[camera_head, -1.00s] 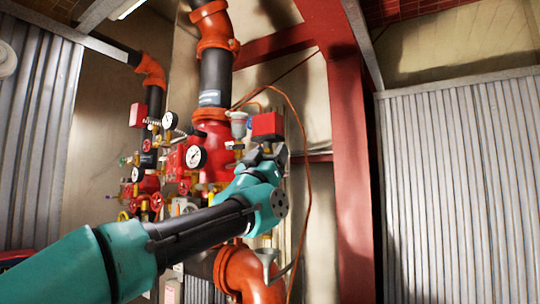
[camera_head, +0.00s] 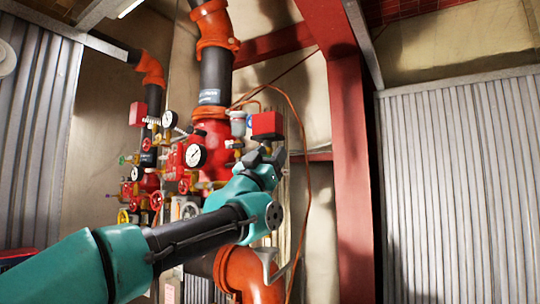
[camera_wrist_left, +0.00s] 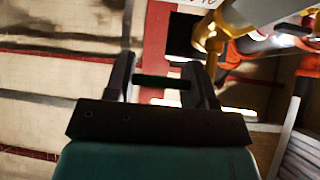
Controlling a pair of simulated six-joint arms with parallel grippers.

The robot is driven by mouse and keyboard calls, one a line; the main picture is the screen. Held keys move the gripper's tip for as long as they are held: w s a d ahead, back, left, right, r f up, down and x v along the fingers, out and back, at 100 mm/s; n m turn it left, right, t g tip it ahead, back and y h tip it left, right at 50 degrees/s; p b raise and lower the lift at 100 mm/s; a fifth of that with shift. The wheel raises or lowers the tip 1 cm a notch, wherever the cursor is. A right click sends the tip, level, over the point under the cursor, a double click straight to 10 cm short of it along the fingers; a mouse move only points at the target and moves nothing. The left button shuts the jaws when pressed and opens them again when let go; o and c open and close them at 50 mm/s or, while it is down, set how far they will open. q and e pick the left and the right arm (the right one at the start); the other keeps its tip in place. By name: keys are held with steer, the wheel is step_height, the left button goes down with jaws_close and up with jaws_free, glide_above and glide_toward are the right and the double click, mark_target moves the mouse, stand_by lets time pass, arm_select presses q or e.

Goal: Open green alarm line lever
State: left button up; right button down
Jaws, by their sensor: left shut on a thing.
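My left gripper (camera_head: 264,157) is in front of the red riser, just below a red box. In the left wrist view, the two dark fingers (camera_wrist_left: 162,72) stand on either side of a short dark green bar, the green lever (camera_wrist_left: 162,83), and are shut on it. In the head view the lever is hidden behind the gripper and wrist. My right gripper is in neither view.
The red riser pipe (camera_head: 215,130) carries gauges, including a white-faced one (camera_head: 196,155). The red box (camera_head: 267,125) is close above the gripper. A thin orange cable (camera_head: 306,175) hangs to the right, before a red steel column (camera_head: 352,190). A brass fitting (camera_wrist_left: 232,27) shows close by.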

arm_select(q)
steer(key=o, duration=0.9)
steer(key=shift+o, duration=0.2)
steer(key=v, duration=1.7)
steer(key=shift+s, duration=0.15)
steer(key=shift+a+f, duration=0.1)
steer(key=shift+f, duration=0.05)
steer(key=shift+c, duration=0.3)
